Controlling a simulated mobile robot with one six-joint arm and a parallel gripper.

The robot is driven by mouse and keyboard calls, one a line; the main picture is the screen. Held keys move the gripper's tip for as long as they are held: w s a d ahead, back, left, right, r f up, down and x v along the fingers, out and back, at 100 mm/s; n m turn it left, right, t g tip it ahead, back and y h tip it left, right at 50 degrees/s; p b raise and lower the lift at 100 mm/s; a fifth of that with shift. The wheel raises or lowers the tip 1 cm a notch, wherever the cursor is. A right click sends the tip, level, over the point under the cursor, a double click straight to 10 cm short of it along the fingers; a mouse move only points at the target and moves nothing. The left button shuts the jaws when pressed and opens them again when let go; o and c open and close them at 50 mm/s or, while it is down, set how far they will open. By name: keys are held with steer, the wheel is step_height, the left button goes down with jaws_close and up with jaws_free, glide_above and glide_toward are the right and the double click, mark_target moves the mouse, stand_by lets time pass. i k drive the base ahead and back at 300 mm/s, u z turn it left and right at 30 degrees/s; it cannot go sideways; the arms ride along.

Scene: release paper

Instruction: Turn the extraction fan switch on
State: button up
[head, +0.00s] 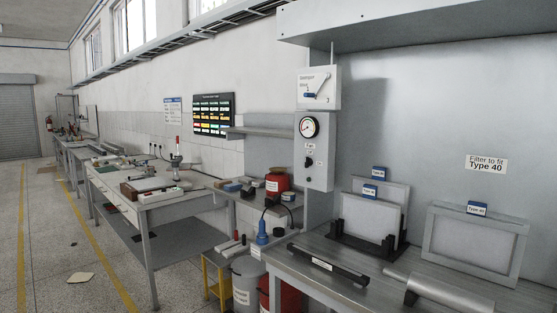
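A pale grey control box (315,153) is fixed to the wall panel right of centre. Below its round gauge is a small black switch (309,162) with a small label above it that seems to read "Fan". The switch is too small to tell which way it is set. Above, a white panel (317,88) carries a lever and a blue-marked part. My gripper does not show in the head view.
A metal bench (330,287) stands below the box, with a black bar (327,264), a grey cylinder (447,291) and framed filters (474,245). A grey bin (247,279) and yellow stool stand left of it. The aisle floor at left is mostly clear.

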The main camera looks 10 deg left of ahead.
mark_target(308, 161)
steer(key=u, duration=0.4)
steer(key=i, duration=0.7)
steer(key=u, duration=0.8)
steer(key=i, duration=0.5)
steer(key=u, duration=0.7)
steer(key=i, duration=0.5)
steer(key=u, duration=0.35)
